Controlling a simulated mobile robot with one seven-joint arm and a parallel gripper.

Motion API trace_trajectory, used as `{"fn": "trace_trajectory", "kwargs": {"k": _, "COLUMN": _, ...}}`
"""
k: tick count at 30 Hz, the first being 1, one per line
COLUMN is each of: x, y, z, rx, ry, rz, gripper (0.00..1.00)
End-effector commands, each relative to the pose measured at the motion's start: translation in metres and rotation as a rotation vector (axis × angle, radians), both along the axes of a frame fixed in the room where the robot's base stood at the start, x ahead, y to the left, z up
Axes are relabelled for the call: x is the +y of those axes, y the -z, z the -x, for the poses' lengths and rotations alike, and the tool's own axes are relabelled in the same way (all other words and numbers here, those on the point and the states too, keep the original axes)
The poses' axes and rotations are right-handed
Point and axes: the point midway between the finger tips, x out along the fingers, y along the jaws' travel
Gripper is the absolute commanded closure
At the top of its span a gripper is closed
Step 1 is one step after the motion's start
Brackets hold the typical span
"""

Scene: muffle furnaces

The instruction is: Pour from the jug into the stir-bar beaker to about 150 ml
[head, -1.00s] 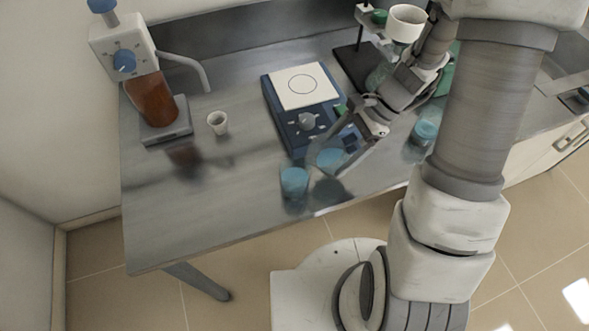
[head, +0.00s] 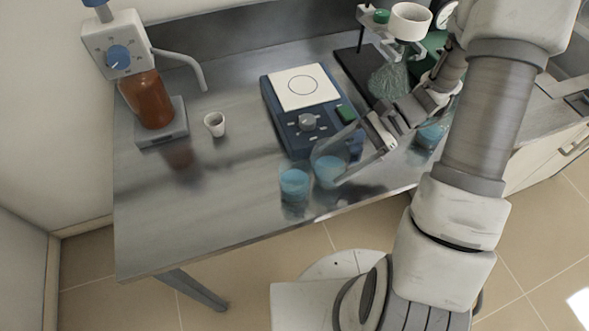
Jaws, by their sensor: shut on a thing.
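My gripper (head: 329,164) is at the front edge of the table, its two fingers closed around a clear vessel of blue liquid that I take to be the jug (head: 329,174). The jug looks close to upright. Just left of it stands a clear beaker (head: 294,185), also holding blue liquid; I take it for the stir-bar beaker. I cannot see a stir bar or read any marks on it. The two vessels are very close, and I cannot tell whether they touch. No stream of liquid shows between them.
A blue stirrer (head: 306,121) with a white top stands behind the vessels. Another blue-filled vessel (head: 432,134) is to the right, partly behind my arm. A small white cup (head: 215,124) and a brown bottle with a dispenser (head: 150,104) are left. The table's front left is clear.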

Motion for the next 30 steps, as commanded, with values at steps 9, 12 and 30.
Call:
{"fn": "trace_trajectory", "kwargs": {"k": 9, "x": 0.0, "y": 0.004, "z": 0.0, "rx": 0.015, "ry": 0.001, "rz": -0.053, "gripper": 1.0}}
{"fn": "trace_trajectory", "kwargs": {"k": 12, "x": 0.0, "y": 0.001, "z": 0.0, "rx": 0.014, "ry": 0.001, "rz": -0.052, "gripper": 1.0}}
{"fn": "trace_trajectory", "kwargs": {"k": 30, "x": 0.0, "y": -0.045, "z": 0.0, "rx": 0.014, "ry": 0.001, "rz": -0.052, "gripper": 1.0}}
